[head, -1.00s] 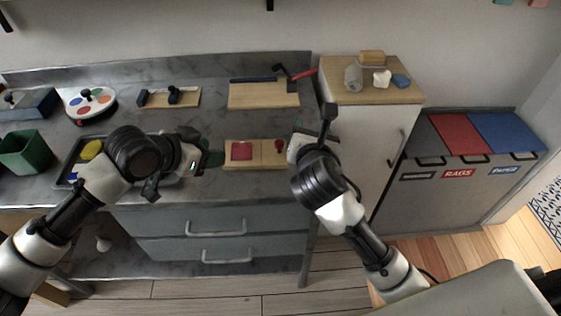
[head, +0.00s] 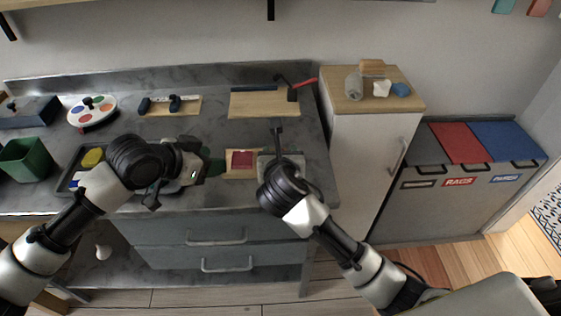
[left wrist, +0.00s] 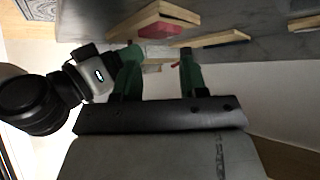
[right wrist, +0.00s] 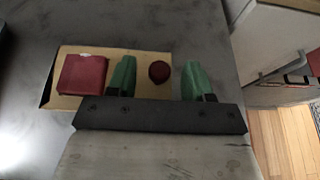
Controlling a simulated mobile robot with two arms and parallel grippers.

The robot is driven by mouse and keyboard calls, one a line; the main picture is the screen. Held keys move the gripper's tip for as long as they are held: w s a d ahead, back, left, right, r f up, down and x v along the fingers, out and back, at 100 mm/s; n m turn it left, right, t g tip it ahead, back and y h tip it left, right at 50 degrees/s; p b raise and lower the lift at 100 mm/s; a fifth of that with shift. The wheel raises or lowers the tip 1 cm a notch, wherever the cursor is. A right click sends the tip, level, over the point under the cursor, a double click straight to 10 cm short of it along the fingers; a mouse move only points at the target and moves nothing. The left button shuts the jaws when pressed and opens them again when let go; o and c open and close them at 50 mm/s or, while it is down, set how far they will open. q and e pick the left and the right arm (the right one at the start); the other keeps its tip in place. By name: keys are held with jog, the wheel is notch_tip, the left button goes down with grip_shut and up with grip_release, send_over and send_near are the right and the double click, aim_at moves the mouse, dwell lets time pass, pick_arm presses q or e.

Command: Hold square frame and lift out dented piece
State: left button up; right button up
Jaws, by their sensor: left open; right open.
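A light wooden board (head: 240,176) lies on the grey counter with a red square (head: 242,159) on its left part. In the right wrist view, the red square (right wrist: 82,75) has a pale mark at its top edge, and a dark red round piece (right wrist: 159,71) sits to its right. My right gripper (right wrist: 155,78) is open above the board, with the round piece showing between its green fingers; I see no contact. In the head view that gripper hides the board's right part. My left gripper (left wrist: 158,70) is open and empty, left of the board (left wrist: 160,18). I cannot tell which piece is dented.
A dark tray with a yellow item (head: 92,157) and a green bin (head: 26,160) stand at the left. A cabinet (head: 370,150) stands right of the counter.

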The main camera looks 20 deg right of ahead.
jog(key=shift+x, duration=0.9)
grip_shut()
jog(key=shift+c, duration=1.1)
grip_release()
jog(key=c, duration=0.5)
jog(key=shift+c, duration=0.2)
